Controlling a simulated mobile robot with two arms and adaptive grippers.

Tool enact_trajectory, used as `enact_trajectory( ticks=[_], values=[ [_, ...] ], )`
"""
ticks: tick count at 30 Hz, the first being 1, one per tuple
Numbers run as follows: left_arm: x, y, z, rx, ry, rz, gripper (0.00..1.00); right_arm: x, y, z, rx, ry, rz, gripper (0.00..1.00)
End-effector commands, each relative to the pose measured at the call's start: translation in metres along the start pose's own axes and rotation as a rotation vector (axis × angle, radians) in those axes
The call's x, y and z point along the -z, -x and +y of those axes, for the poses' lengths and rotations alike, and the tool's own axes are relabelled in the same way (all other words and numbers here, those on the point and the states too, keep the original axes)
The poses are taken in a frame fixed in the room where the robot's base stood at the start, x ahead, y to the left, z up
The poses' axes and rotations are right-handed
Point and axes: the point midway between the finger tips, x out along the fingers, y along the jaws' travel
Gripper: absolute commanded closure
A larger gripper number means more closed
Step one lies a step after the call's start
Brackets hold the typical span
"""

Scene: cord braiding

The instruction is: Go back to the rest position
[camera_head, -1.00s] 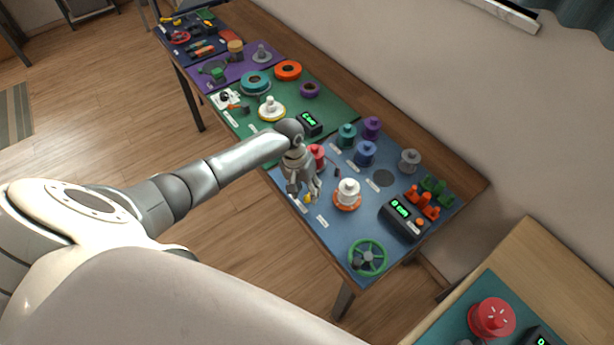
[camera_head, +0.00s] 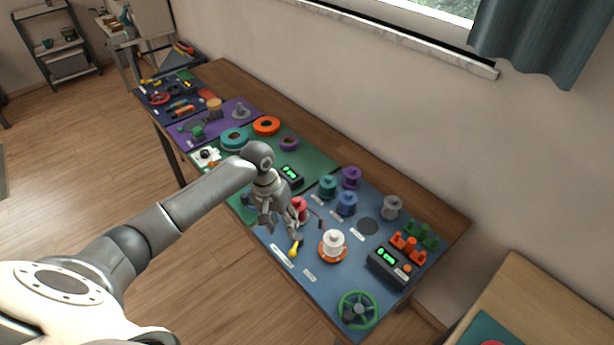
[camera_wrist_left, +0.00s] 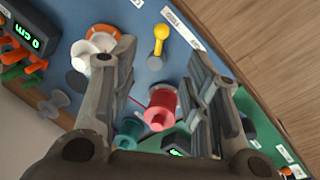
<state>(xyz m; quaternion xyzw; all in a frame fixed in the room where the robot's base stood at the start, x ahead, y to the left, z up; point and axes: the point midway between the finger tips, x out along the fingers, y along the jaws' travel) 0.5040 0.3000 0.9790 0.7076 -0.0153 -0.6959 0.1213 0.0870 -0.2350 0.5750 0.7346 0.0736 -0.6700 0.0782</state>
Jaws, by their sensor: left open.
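My left gripper (camera_head: 278,226) is open and empty above the blue mat (camera_head: 317,290) on the long table. In the left wrist view its two fingers (camera_wrist_left: 165,85) stand wide apart. A red spool (camera_wrist_left: 160,108) shows between and behind them, and it also shows partly hidden beside the gripper in the head view (camera_head: 301,207). My right gripper is not in view.
A white spool on an orange base (camera_head: 333,243), a black display box (camera_head: 389,266) and a green wheel (camera_head: 358,309) stand on the mat. Blue (camera_head: 347,204) and teal (camera_head: 327,186) spools stand behind. The wall (camera_head: 420,120) borders the table; floor (camera_head: 70,180) is clear at left.

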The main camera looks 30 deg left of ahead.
Motion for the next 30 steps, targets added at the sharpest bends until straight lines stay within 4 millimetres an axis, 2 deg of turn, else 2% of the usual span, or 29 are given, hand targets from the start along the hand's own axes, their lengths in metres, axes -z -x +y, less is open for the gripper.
enact_trajectory(
  ticks=[5,8,11,14,18,21,24,30],
  values=[
    [-0.002,-0.002,0.001,0.0,-0.005,-0.001,0.57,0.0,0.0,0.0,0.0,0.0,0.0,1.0],
    [-0.014,-0.012,0.011,-0.001,-0.045,-0.003,0.57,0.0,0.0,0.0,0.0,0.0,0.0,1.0],
    [-0.04,-0.031,0.031,-0.003,-0.128,0.003,0.57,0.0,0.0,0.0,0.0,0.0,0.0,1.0],
    [-0.076,-0.048,0.056,-0.008,-0.231,0.028,0.57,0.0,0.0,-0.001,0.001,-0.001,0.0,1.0],
    [-0.125,-0.057,0.083,-0.01,-0.337,0.088,0.57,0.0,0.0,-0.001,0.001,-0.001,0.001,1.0],
    [-0.156,-0.052,0.093,-0.001,-0.378,0.137,0.57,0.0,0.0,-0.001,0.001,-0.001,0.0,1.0],
    [-0.18,-0.043,0.094,0.02,-0.392,0.18,0.57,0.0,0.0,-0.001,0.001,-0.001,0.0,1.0],
    [-0.21,-0.023,0.086,0.073,-0.387,0.235,0.57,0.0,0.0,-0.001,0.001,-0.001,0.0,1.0]
  ],
)
